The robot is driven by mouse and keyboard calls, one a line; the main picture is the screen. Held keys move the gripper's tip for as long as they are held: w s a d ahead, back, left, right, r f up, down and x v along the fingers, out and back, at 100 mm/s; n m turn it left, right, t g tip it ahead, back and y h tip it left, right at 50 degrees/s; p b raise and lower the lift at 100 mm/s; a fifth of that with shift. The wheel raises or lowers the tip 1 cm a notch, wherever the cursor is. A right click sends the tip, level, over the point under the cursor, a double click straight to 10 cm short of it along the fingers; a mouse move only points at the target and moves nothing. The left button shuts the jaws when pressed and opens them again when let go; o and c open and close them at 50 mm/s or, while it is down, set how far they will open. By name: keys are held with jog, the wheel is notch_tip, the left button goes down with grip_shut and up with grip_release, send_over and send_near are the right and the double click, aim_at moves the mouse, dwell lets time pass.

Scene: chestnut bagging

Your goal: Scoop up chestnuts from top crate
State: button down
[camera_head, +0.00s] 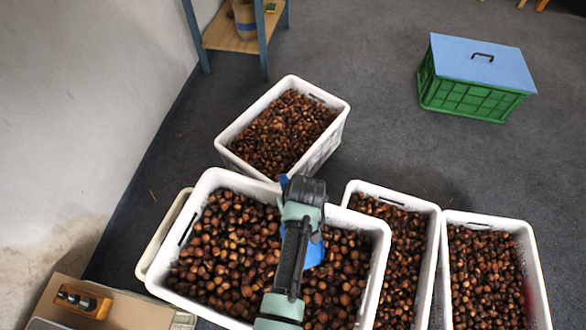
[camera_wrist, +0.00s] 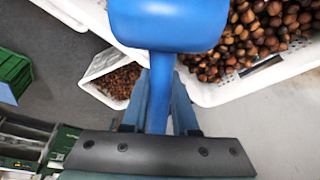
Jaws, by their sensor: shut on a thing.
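My gripper (camera_wrist: 160,88) is shut on the handle of a blue scoop (camera_wrist: 168,25), which shows large in the wrist view. In the head view part of the scoop (camera_head: 315,256) shows beside my arm, over the large white crate (camera_head: 378,255) full of brown chestnuts (camera_head: 225,250). This front crate looks higher than the others. My arm hides my gripper and much of the scoop there. The inside of the scoop is hidden, so I cannot tell if it holds chestnuts. A white crate rim (camera_wrist: 215,95) with chestnuts (camera_wrist: 245,40) lies beyond the scoop in the wrist view.
More white crates of chestnuts stand behind (camera_head: 335,140) and at the right (camera_head: 433,240) (camera_head: 535,270). A green crate with a blue lid (camera_head: 480,65) stands at the back right. A shelf (camera_head: 235,35) stands near the wall. Grey floor (camera_head: 375,90) between them is clear.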

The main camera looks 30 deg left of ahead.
notch_tip(320, 180, down, 10)
jog(key=r+b, duration=0.1)
jog(key=b, duration=0.8)
jog(key=shift+g+h, duration=0.5)
jog(key=s+d+f, duration=0.2)
jog(key=s+d, duration=0.1)
jog(key=s+d+f, duration=0.2)
jog(key=d, duration=0.1)
jog(key=s+d+f, duration=0.2)
jog(key=s+d, duration=0.1)
jog(key=shift+s+d+f+b, duration=0.3)
jog(key=shift+s+d+f, duration=0.05)
jog(key=shift+s+d+f+g+h+p, duration=0.3)
jog(key=shift+s+d+g+h+p, duration=0.1)
jog(key=shift+s+d, duration=0.2)
jog(key=shift+s+d+f+g+h+p, duration=0.3)
jog(key=shift+s+d+h, duration=0.15)
jog(key=shift+d, duration=0.15)
jog(key=shift+w+a+r+g+h+p, duration=0.25)
jog(key=shift+r+g+h+p, duration=0.1)
jog(key=shift+r, duration=0.15)
jog(key=shift+w+r+g+h, duration=0.1)
jog(key=shift+r+g+h, duration=0.05)
jog(key=shift+g+h, duration=0.6)
jog(key=shift+h, duration=0.05)
jog(key=shift+p+v, duration=2.45)
jog(key=shift+v, duration=1.05)
